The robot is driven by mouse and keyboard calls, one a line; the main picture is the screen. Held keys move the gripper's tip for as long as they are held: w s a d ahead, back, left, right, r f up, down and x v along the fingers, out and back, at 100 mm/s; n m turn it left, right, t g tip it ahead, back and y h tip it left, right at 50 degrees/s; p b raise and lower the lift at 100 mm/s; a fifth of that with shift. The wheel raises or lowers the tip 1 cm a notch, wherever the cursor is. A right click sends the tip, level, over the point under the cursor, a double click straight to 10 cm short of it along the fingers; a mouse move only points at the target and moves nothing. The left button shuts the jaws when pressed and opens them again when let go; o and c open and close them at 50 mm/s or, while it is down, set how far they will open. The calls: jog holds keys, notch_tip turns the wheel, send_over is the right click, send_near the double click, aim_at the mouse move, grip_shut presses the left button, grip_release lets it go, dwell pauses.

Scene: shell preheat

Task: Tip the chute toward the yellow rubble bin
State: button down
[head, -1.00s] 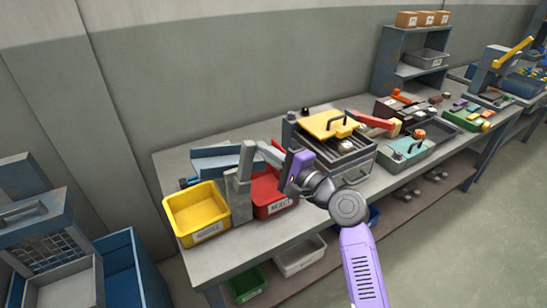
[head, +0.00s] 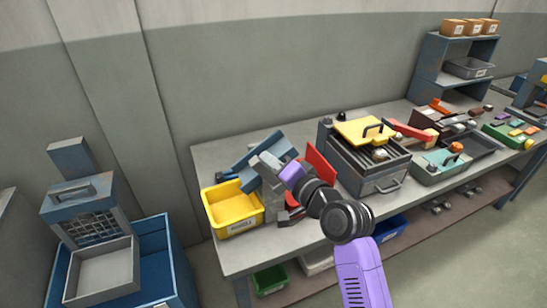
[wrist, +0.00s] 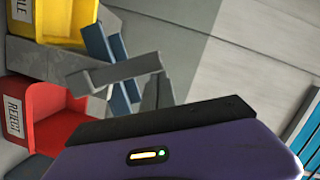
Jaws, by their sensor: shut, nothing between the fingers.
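The blue chute (head: 258,150) is on the bench behind the yellow bin (head: 232,222) in the head view. It slopes, with its right end high and its left end low toward the yellow bin. A grey post (head: 272,200) stands between the yellow bin and the red bin (head: 290,216). My gripper (head: 266,163) is shut and empty, close against the chute's near side; I cannot tell if it touches. The wrist view shows part of the chute (wrist: 113,62), the yellow bin (wrist: 52,22) and the red bin (wrist: 52,118), labelled REJECT.
A grey oven-like box (head: 370,165) with a yellow plate (head: 365,131) on top stands right of my arm. A teal box (head: 442,166) is farther right. Green (head: 270,280) and blue (head: 390,228) bins sit below the bench.

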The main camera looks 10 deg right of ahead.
jog(key=shift+s+a+f, duration=0.1)
jog(key=shift+a+f, duration=0.05)
jog(key=shift+a, duration=0.2)
jog(key=shift+a+f, duration=0.1)
jog(key=shift+a, duration=0.1)
